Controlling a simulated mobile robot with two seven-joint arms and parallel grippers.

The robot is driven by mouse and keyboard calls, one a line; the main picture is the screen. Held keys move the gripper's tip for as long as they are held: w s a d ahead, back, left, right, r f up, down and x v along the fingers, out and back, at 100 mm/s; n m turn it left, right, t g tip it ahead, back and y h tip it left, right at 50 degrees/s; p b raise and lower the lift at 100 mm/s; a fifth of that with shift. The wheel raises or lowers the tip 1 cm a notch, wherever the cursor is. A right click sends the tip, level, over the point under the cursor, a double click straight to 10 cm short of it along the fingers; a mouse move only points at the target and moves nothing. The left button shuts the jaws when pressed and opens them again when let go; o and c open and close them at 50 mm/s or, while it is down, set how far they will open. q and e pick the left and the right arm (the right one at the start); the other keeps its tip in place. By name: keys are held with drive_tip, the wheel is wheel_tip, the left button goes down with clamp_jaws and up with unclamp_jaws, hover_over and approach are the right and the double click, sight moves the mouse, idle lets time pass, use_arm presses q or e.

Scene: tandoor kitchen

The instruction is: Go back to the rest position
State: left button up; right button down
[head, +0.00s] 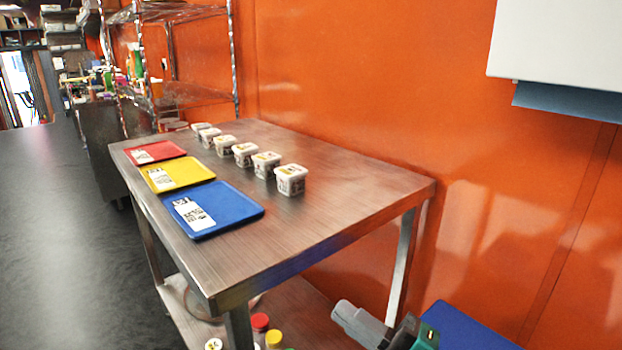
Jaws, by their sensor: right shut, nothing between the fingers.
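My right gripper (350,315) shows at the bottom right of the head view. It is shut and empty, in front of the table's near right leg and apart from everything on the tabletop. My left gripper is not in view. The steel table (330,205) stands ahead of me against the orange wall. On it lie a red tray (154,152), a yellow tray (178,174) and a blue tray (240,210), each with a white label. Several white lidded tubs (291,180) stand in a row beside the trays.
The table's lower shelf (312,315) holds several jars with coloured lids (260,322). A blue flat-topped thing (460,330) is at the bottom right. A wire rack (187,95) stands behind the table. The dark floor (60,230) at left is clear. A white box (560,45) hangs on the wall.

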drive_tip(key=s+d+f+m+t+h, duration=0.1)
drive_tip(key=d+f+m+t+h, duration=0.15)
drive_tip(key=f+m+h, duration=0.45)
drive_tip(key=d+f+m+t+h, duration=0.2)
drive_tip(key=d+f+m+h, duration=0.25)
drive_tip(key=m, duration=0.55)
drive_tip(key=s+d+f+m+g+h, duration=0.25)
drive_tip(key=s+f+m+g, duration=0.25)
drive_tip(key=s+f, duration=0.45)
use_arm(q)
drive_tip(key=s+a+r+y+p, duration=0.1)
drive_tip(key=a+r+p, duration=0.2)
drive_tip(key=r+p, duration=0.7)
drive_tip(key=p, duration=0.4)
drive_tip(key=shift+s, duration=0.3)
use_arm(e)
wheel_tip(320, 180, up, 9)
drive_tip(key=d+h, duration=0.2)
drive_tip(key=shift+s+d+r+m+g, duration=0.15)
drive_tip(key=shift+s+r+m+g, duration=0.05)
drive_tip(key=shift+s+m+g, duration=0.2)
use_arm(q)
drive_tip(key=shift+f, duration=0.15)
